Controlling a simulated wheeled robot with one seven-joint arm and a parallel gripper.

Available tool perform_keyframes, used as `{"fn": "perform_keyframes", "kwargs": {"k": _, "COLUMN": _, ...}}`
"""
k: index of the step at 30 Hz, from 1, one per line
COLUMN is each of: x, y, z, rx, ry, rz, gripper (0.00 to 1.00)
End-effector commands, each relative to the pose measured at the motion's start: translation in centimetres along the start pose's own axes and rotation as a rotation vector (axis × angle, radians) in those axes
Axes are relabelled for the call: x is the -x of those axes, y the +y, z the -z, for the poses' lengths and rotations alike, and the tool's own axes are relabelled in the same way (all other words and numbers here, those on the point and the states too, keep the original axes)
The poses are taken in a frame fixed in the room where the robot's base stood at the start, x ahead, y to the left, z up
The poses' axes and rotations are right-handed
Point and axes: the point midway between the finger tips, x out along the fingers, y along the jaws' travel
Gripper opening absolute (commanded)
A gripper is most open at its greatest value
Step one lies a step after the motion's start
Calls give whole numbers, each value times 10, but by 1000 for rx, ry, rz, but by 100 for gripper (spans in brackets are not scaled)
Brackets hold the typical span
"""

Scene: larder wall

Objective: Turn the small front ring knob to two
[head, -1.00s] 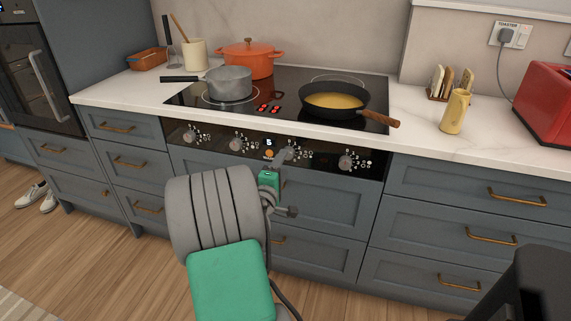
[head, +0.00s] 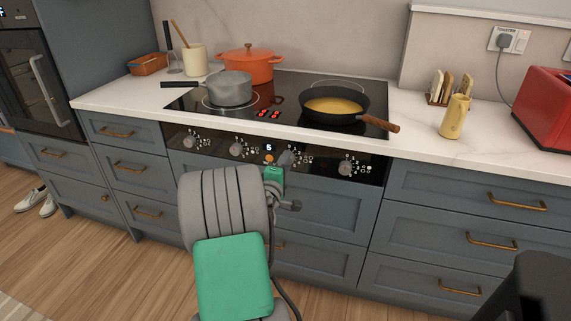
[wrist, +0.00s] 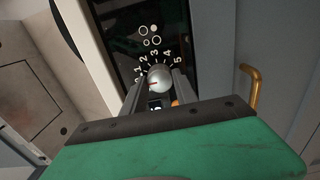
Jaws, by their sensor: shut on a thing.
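The knob (wrist: 160,77) is a round silver dial on the black control panel, with the numbers 1 to 5 around it and a small cooktop diagram above. Its red pointer mark faces left in the wrist view, towards the low end of the scale, near 1 or just below. My gripper (wrist: 159,86) has one finger on each side of the knob and is shut on it.
Other knobs stand left (head: 236,149) and right (head: 347,168) on the panel. A small lit display (head: 269,147) is beside the gripper. Above, the hob carries a grey saucepan (head: 229,88), an orange pot (head: 262,70) and a frying pan (head: 366,100).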

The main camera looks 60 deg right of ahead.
Motion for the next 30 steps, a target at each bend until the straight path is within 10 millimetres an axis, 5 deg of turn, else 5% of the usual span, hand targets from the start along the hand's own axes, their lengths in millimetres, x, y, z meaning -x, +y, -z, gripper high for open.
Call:
{"fn": "perform_keyframes", "kwargs": {"k": 7, "x": 0, "y": 0, "z": 0, "rx": 0, "ry": 0, "rz": 0, "gripper": 0}}
{"fn": "perform_keyframes", "kwargs": {"k": 20, "x": 0, "y": -2, "z": 0, "rx": -59, "ry": 0, "rz": 0, "gripper": 0}}
{"fn": "perform_keyframes", "kwargs": {"k": 30, "x": 0, "y": -4, "z": 0, "rx": -294, "ry": 0, "rz": -1, "gripper": 0}}
